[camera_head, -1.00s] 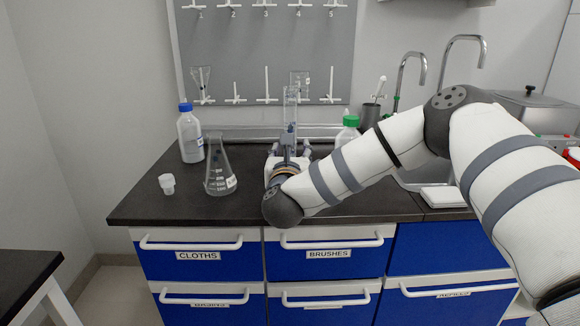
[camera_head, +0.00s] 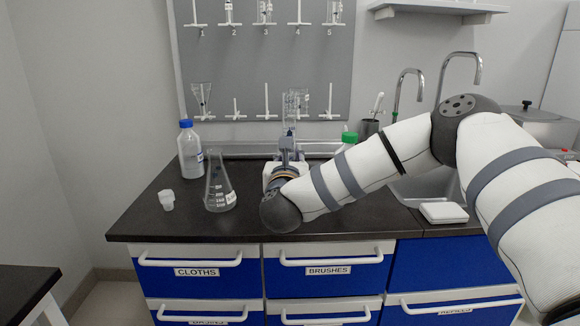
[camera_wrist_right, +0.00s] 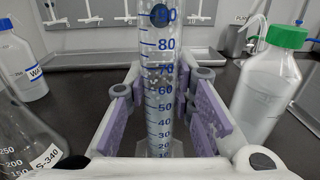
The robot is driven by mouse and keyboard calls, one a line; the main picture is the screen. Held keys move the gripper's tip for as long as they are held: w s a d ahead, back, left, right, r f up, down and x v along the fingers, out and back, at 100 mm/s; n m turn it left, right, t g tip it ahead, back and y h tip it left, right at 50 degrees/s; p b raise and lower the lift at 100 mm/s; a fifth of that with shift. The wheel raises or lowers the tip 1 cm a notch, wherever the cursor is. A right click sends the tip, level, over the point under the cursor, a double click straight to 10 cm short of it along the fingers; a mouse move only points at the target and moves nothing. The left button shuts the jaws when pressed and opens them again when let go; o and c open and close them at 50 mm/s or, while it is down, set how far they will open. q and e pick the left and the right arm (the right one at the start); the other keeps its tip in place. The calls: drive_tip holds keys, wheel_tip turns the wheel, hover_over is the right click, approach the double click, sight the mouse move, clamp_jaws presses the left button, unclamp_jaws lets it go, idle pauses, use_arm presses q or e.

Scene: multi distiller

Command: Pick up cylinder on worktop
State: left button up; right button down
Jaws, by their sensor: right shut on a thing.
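The cylinder is a clear graduated cylinder with blue markings, upright between the purple finger pads in the right wrist view (camera_wrist_right: 160,85). Its upper part shows in the head view (camera_head: 290,115) above my gripper. My right gripper (camera_wrist_right: 165,120) is shut on the cylinder's lower half; in the head view the gripper (camera_head: 287,150) is partly hidden behind its own wrist. The cylinder's base is mostly hidden, so I cannot tell whether it touches the dark worktop (camera_head: 150,222). My left gripper is not in view.
A conical flask (camera_head: 218,190), a small white cup (camera_head: 167,200) and a blue-capped bottle (camera_head: 190,150) stand left of the gripper. A green-capped bottle (camera_wrist_right: 270,85) is close on the right. A pegboard (camera_head: 265,65) with glassware is behind. The sink lies right.

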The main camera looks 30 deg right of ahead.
sight(290, 131)
drive_tip(key=s+a+r, duration=0.1)
drive_tip(key=r, duration=0.1)
drive_tip(key=s+r, duration=0.1)
drive_tip(key=r, duration=0.1)
drive_tip(key=s+a+r+p, duration=0.1)
drive_tip(key=s+r, duration=0.1)
drive_tip(key=shift+a+r, duration=0.3)
drive_tip(key=shift+a, duration=0.05)
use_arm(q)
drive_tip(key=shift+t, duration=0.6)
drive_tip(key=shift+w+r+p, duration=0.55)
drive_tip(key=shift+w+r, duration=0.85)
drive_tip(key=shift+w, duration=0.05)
use_arm(e)
drive_tip(key=s+a+r, duration=0.3)
drive_tip(key=s+a, duration=0.2)
drive_tip(key=s, duration=0.2)
drive_tip(key=shift+s+r, duration=0.3)
drive_tip(key=shift+r, duration=0.1)
